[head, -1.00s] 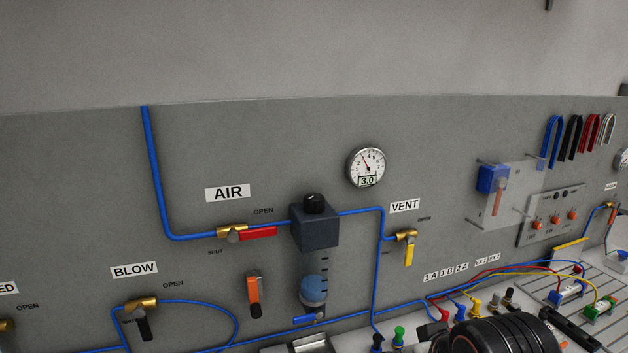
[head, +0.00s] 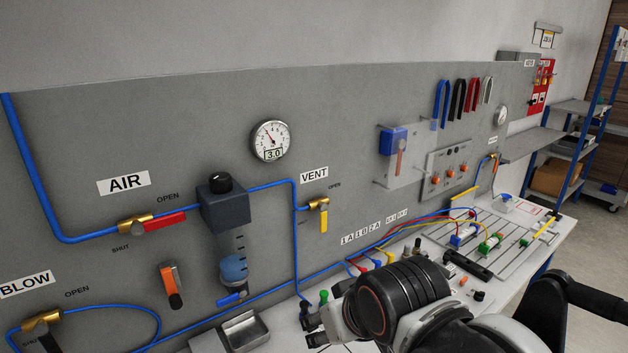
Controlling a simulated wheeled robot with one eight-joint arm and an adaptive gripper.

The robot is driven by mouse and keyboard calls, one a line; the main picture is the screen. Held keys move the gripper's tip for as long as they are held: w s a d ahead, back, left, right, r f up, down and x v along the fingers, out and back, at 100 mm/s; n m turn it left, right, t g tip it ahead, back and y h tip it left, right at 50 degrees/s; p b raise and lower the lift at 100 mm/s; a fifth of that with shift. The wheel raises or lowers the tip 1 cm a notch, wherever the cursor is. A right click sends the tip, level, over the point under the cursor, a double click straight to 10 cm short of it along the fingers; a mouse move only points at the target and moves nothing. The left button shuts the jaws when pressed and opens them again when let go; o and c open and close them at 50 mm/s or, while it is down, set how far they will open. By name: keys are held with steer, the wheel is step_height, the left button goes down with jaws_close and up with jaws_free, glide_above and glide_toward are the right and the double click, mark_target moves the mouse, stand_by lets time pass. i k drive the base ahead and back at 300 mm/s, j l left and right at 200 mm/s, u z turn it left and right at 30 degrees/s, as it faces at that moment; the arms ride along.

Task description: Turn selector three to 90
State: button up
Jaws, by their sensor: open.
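A small grey panel (head: 450,168) on the grey board right of centre carries three orange knobs in a row. The left knob (head: 436,180), the middle knob (head: 450,173) and the right knob (head: 463,167) each have small marks below, too small to read. Which is selector three, and its exact angle, cannot be read. My gripper (head: 310,331) is low in the picture, left of my black arm joint, over the front of the bench. It is open and partly hidden by my arm. It is well apart from the knobs.
A clear plate with a blue block (head: 393,141) stands out from the board left of the knob panel. Colored hoses (head: 435,232) run below it to fittings on the slotted bench plate (head: 520,236). A blue-framed shelf (head: 581,150) stands at the far right.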

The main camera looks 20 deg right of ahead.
mark_target(479, 296)
steer(key=l+z, duration=0.1)
steer(key=z, duration=0.4)
steer(key=l+z, duration=0.15)
steer(key=z, duration=0.35)
steer(key=l+z, duration=0.15)
steer(key=z, duration=0.35)
